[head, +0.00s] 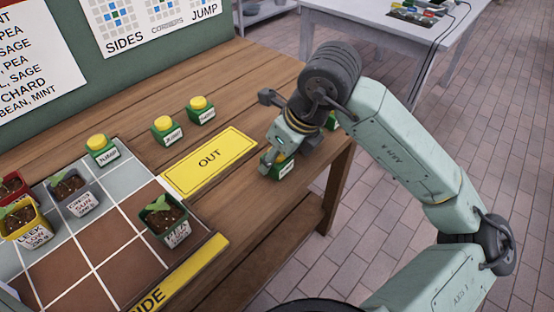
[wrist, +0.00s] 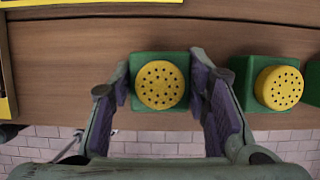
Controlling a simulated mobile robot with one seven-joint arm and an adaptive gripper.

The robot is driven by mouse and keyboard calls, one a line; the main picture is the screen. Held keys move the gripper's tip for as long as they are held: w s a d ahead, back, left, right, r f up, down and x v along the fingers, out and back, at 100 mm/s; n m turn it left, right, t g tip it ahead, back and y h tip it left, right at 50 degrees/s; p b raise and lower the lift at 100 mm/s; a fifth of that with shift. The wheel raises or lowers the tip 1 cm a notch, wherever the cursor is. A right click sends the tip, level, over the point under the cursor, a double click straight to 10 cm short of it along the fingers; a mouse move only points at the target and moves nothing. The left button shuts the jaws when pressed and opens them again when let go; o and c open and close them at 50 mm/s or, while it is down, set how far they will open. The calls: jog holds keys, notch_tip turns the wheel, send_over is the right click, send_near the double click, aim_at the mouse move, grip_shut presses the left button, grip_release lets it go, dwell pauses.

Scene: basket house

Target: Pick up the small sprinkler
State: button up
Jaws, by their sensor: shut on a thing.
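A small sprinkler (head: 284,170), a green block with a yellow top, is at the right end of the wooden table, right of the yellow OUT mat. In the wrist view the sprinkler (wrist: 160,85) shows its round yellow top with dark holes, between the purple pads of my fingers. My gripper (wrist: 163,95) is shut on its green sides. In the head view my gripper (head: 280,158) comes down over it and hides part of it. Its label is too small to read. I cannot tell if it is clear of the tabletop.
Another sprinkler (wrist: 278,85) stands close to the right in the wrist view. Several more sprinklers (head: 167,130) stand behind the yellow OUT mat (head: 210,160). A tiled planting board (head: 110,240) with potted seedlings (head: 166,218) lies at left. The table's edge is close by my gripper.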

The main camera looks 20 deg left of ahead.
jog(key=shift+c, duration=1.2)
